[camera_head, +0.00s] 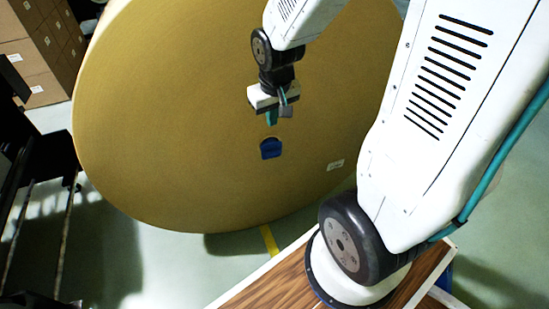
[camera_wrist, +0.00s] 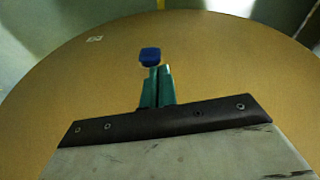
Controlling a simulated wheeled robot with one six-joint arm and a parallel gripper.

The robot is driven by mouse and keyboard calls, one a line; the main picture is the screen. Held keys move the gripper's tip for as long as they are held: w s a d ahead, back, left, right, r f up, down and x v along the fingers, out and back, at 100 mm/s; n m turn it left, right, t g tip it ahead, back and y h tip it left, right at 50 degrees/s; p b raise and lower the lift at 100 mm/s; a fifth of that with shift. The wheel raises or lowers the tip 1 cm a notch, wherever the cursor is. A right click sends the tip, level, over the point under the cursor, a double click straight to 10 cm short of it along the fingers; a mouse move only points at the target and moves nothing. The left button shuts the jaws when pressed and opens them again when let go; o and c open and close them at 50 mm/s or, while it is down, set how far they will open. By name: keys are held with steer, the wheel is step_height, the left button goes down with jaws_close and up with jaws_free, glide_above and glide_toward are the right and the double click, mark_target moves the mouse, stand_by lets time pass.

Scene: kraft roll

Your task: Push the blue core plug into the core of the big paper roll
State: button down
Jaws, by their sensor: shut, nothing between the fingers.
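The big paper roll (camera_head: 180,130) stands on its edge with its flat brown face towards me. The blue core plug (camera_head: 271,149) sits at the core near the middle of that face, with a dark edge above it. How deep it sits I cannot tell. My gripper (camera_head: 278,114) is just above the plug in the head view, its teal fingers shut and empty. In the wrist view the plug (camera_wrist: 150,54) shows just beyond the fingertips of my gripper (camera_wrist: 158,72) on the roll's face (camera_wrist: 220,60). Whether the fingertips touch the plug I cannot tell.
A white label (camera_head: 335,165) is on the roll's face, right of the plug. Cardboard boxes (camera_head: 35,65) are stacked at the upper left, and dark machinery (camera_head: 30,170) with rails stands at the left. Green floor with a yellow line (camera_head: 269,240) lies below the roll.

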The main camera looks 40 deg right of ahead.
mark_target(270, 148)
steer(key=w+d+f, duration=0.3)
steer(key=f, duration=0.7)
steer(key=w+d+f+m, duration=0.1)
steer(key=w+d+f, duration=0.1)
steer(key=f, duration=0.8)
steer(key=w+d+f+t, duration=0.1)
steer(key=w+d+f, duration=0.2)
steer(key=f, duration=0.7)
steer(key=shift+w+d+f, duration=0.2)
steer(key=shift+w+d, duration=0.15)
steer(key=shift+w, duration=0.75)
